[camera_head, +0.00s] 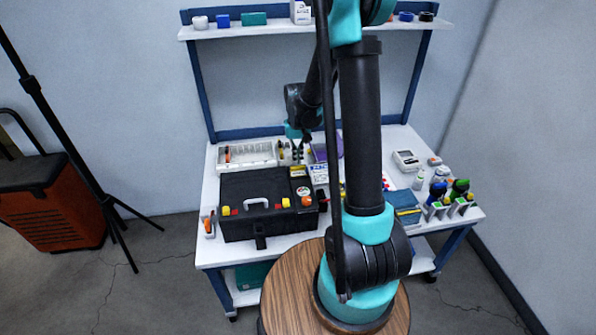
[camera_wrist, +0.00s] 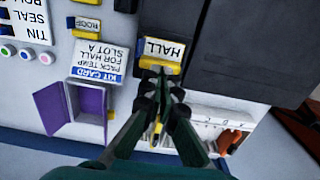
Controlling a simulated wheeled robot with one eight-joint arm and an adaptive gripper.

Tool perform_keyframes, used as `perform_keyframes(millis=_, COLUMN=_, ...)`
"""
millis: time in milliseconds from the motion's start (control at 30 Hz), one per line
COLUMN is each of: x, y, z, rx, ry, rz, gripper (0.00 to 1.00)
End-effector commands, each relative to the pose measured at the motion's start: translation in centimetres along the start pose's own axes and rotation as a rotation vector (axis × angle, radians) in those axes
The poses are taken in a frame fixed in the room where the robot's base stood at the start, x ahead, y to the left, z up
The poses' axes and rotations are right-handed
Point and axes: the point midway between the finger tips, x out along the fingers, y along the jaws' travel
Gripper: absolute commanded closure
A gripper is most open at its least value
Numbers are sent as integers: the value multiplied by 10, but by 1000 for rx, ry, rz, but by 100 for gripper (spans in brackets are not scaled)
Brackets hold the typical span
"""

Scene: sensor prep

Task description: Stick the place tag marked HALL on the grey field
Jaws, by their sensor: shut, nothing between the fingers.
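The HALL tag (camera_wrist: 164,50), a white label with a yellow edge, lies at the edge of a dark grey panel (camera_wrist: 168,14) beside the black case. I cannot tell whether this panel is the grey field, or whether the tag is stuck to it. In the head view the tag seems to be the small yellow-and-white piece (camera_head: 298,171) at the case's back right corner. My gripper (camera_wrist: 162,92) is shut and empty, its tips just short of the tag's yellow edge. In the head view my gripper (camera_head: 298,148) is small, above the back of the table.
The black case (camera_head: 258,203) fills the table's left front. A white compartment tray (camera_head: 247,156) stands behind it. A ROOF tag (camera_wrist: 88,24), a kit card (camera_wrist: 99,61) and an open purple box (camera_wrist: 72,105) lie to one side.

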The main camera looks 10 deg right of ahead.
Motion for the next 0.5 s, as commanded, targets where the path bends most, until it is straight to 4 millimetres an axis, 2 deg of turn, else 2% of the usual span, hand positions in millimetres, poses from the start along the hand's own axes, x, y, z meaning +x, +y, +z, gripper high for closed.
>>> perform_keyframes(millis=500, x=7, y=0, z=0, rx=0, ry=0, rz=0, gripper=100)
